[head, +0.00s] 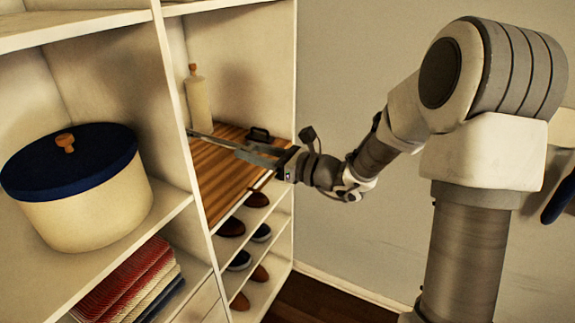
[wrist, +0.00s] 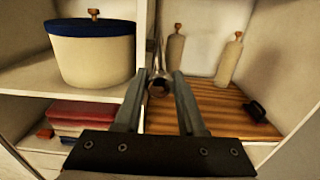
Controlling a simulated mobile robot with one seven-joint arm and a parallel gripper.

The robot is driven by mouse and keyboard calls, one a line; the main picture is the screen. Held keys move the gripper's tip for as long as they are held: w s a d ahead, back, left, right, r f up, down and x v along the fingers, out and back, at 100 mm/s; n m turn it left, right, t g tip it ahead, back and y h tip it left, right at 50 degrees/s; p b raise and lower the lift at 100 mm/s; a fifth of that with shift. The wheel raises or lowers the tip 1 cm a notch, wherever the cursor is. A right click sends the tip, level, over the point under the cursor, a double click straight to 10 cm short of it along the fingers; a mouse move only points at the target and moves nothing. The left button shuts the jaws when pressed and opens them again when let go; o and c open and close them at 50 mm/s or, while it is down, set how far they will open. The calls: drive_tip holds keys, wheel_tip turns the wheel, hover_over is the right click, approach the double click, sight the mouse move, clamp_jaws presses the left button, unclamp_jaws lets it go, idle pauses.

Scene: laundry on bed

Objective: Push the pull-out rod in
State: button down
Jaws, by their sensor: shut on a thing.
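The pull-out rod (head: 208,136) is a thin metal bar standing out from the cabinet's upright divider, above the wooden-slatted shelf. In the wrist view the rod (wrist: 158,60) points toward the camera, its round end between my fingertips. My gripper (head: 246,151) reaches in over the slatted shelf from the right. In the wrist view my gripper (wrist: 159,86) has one finger on each side of the rod's end and is shut on it. The rod's inner end is hard to make out.
A round blue-lidded box (head: 85,205) stands on the left shelf, with folded cloths (head: 130,280) below. Shoes (head: 239,261) fill the lower shelves. The right side panel is close to my wrist.

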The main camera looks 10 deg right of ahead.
sight(217, 142)
drive_tip(key=b+x, duration=0.1)
drive_tip(key=x, duration=0.8)
drive_tip(key=shift+w+a+b, duration=0.25)
drive_tip(key=shift+a+b, duration=0.05)
drive_tip(key=shift+b, duration=0.05)
drive_tip(key=c, duration=0.5)
unclamp_jaws()
drive_tip(key=shift+d, duration=0.1)
drive_tip(key=b+v, duration=0.2)
drive_tip(key=v, duration=1.5)
drive_tip(key=shift+s+d, duration=0.1)
drive_tip(key=shift+s, duration=0.05)
